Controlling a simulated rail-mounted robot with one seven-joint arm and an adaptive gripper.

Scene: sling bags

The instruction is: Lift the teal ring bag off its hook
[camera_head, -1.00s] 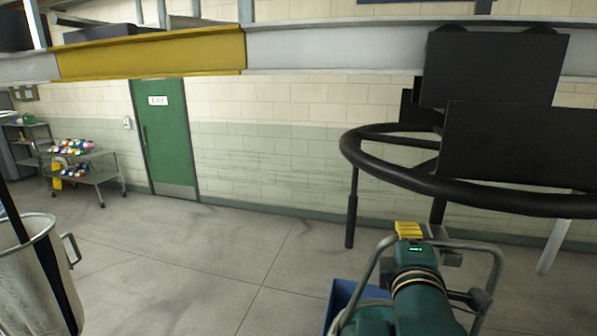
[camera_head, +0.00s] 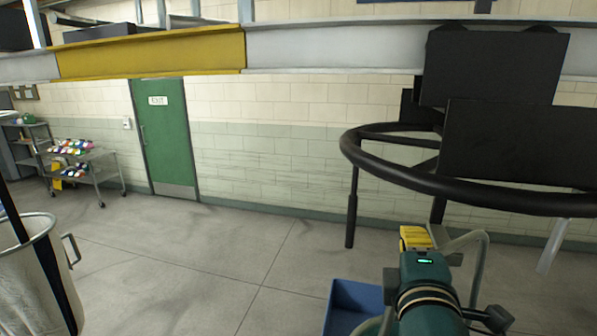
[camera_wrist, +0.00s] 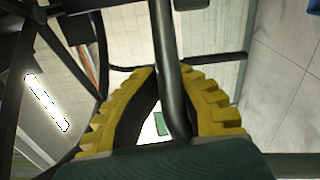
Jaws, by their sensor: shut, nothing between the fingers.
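I cannot make out the teal ring bag or its hook in either view. My gripper (camera_head: 416,238) has yellow fingers and shows in the head view at the lower right, in front of the black ring frame. In the wrist view its ribbed fingers (camera_wrist: 172,74) lean together toward their tips, with nothing held. A grey tube crosses in front of them and hides part of the gap. A small green patch shows between the fingers, too small to name surely.
A cream bag (camera_head: 40,275) with a grey rim is at the left edge. A large black ring frame (camera_head: 360,165) stands at right. A blue bin (camera_head: 345,296) is on the floor beside my arm. A rail (camera_head: 150,52) crosses overhead. The middle floor is open.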

